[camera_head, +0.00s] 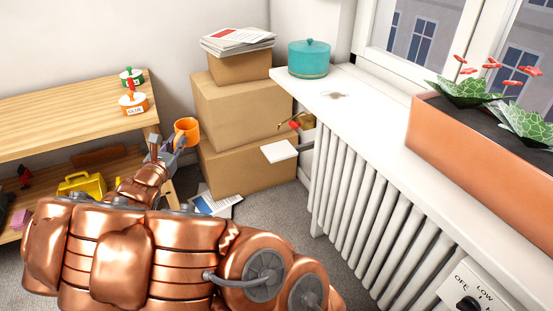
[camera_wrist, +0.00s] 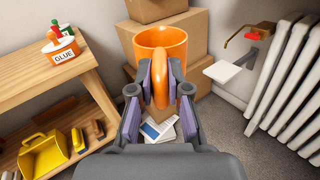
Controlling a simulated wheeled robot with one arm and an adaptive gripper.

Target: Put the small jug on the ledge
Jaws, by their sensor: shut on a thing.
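The small jug (camera_head: 187,128) is orange and upright. My gripper (camera_head: 170,147) is shut on it and holds it in the air to the right of the wooden shelf. In the wrist view the jug (camera_wrist: 163,42) has its handle between the pads of my gripper (camera_wrist: 160,84). The ledge (camera_head: 362,112) is the white sill under the window, to the right of the jug and apart from it. In the head view my arm hides part of the floor and shelf.
A teal lidded pot (camera_head: 309,60) stands at the ledge's far end and a planter (camera_head: 470,150) along its right side. Stacked boxes (camera_head: 240,105) stand behind the jug. A radiator (camera_head: 365,205) is below the ledge.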

